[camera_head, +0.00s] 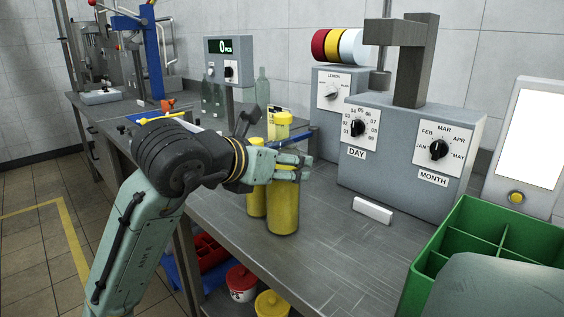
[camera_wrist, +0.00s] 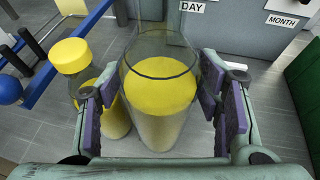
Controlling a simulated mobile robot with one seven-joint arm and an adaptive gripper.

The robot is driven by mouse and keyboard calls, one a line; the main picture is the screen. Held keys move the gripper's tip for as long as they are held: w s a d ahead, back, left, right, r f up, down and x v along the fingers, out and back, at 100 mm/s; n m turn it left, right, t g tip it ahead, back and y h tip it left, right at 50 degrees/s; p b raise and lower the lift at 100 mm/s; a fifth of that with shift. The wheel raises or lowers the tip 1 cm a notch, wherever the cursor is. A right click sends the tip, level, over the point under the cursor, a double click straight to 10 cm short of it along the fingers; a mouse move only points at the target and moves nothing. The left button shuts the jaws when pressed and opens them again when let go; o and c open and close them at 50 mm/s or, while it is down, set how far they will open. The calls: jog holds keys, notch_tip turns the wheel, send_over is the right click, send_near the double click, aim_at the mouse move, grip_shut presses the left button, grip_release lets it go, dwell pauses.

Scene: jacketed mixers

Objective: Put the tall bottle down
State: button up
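The tall bottle, a clear cylinder filled with yellow, is between my finger pads in the wrist view (camera_wrist: 163,95). It looks upright, and the pads seem to touch it on both sides. In the head view its yellow lower body (camera_head: 283,212) shows below my gripper (camera_head: 288,166). Its base is at or just above the bench top; I cannot tell if it touches. A yellow-capped bottle (camera_wrist: 70,56) stands close outside my left finger in the wrist view. In the head view, a second yellow body (camera_head: 256,203) shows beside the tall bottle, partly hidden by my gripper.
The steel bench (camera_head: 325,255) is clear in front of the bottles. A white block (camera_head: 372,210) lies before the grey DAY and MONTH mixer (camera_head: 405,150). A green divided crate (camera_head: 480,228) is at the right.

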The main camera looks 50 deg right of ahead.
jog(key=w+v, duration=0.1)
jog(key=v, duration=1.1)
jog(key=shift+s+r+b, duration=0.3)
jog(key=shift+s, duration=0.15)
